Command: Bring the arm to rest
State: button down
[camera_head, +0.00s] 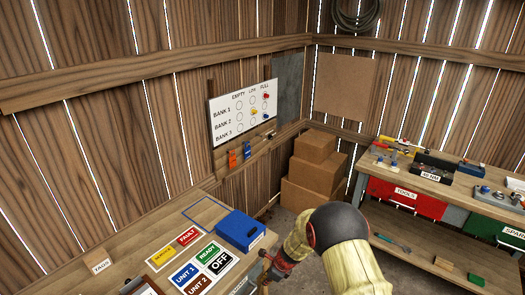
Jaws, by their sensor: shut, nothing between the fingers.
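My arm (297,240) reaches in from the bottom right of the head view, with a dark, red-ringed joint at its bend. My gripper (266,268) is at the arm's far end, small and partly hidden, beside the right edge of the wooden workbench (115,250). It is shut and I see nothing held in it. It is just below and right of a blue box (240,230) on the bench; I cannot tell the exact gap between them.
Labelled cards (185,238) lie on the bench. A white bank board (243,113) hangs on the plank wall. Stacked cardboard boxes (313,170) stand in the corner. A tool bench (400,195) with a red drawer is at right. Some floor (285,220) shows between the benches.

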jog(key=s+d+r+n+g, duration=0.1)
jog(key=s+r+n+g, duration=0.3)
jog(key=s+n, duration=0.7)
jog(key=s+d+r+n+t+h+b, duration=0.1)
jog(key=s+d+r+n, duration=0.3)
jog(key=s+r, duration=0.4)
jog(key=s+d+r+n+t+h+b, duration=0.1)
jog(key=s+d+r, duration=0.6)
jog(key=r, duration=0.9)
jog(key=s+d+r+n+t+h+b, duration=0.1)
jog(key=s+d+r+n+t+b, duration=0.1)
jog(key=s+d+r+n+t, duration=0.3)
jog(key=s+r+n, duration=0.1)
jog(key=s+r, duration=0.3)
jog(key=r, duration=0.3)
jog(key=shift+s+d+n+h, duration=0.15)
jog(key=shift+s+n+h, duration=0.1)
jog(key=shift+n+h, duration=0.05)
